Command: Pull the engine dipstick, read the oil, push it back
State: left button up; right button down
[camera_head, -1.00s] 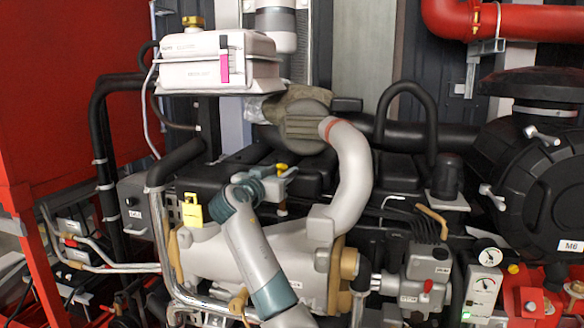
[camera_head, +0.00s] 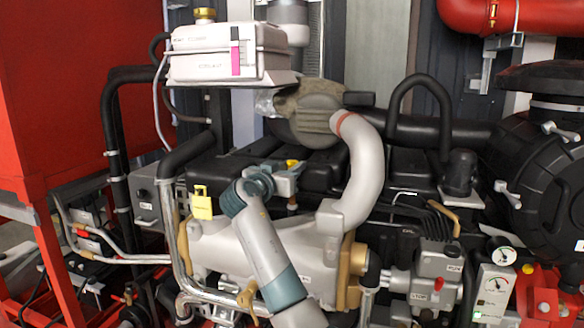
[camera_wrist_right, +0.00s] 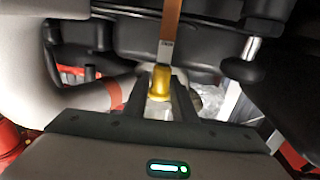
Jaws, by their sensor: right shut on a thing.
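My right gripper (camera_head: 288,172) is over the engine, in front of the black covers, and shut on the yellow dipstick handle (camera_head: 292,163). In the right wrist view the handle (camera_wrist_right: 161,82) sits between the fingertips of that gripper (camera_wrist_right: 163,95). A narrow brown-orange strip (camera_wrist_right: 171,25) with a small pale marked band runs from the handle to the picture's top edge. In the head view a short brown piece shows just below the gripper. I cannot tell how far the dipstick sits in its tube, and no oil level is readable. My left gripper is not in view.
A grey curved pipe (camera_head: 366,165) stands right of the gripper. A yellow padlock-like tag (camera_head: 202,203) and a black-and-chrome pipe are to the left. A white box (camera_head: 215,68) hangs above. A round black housing (camera_head: 535,165) fills the right side.

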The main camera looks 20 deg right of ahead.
jog(key=b, duration=0.3)
send_over(292, 205)
notch_tip(292, 205, down, 4)
jog(key=shift+f, duration=0.1)
notch_tip(292, 205, down, 4)
jog(key=b, duration=0.2)
jog(key=shift+r+b, duration=0.25)
jog(key=shift+b, duration=0.1)
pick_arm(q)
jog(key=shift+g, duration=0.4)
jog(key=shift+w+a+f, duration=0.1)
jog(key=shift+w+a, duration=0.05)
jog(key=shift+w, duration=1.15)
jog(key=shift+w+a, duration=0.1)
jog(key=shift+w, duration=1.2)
pick_arm(e)
jog(key=shift+f, duration=0.35)
jog(key=c, duration=1.6)
grip_release()
jog(key=shift+w+f, duration=0.1)
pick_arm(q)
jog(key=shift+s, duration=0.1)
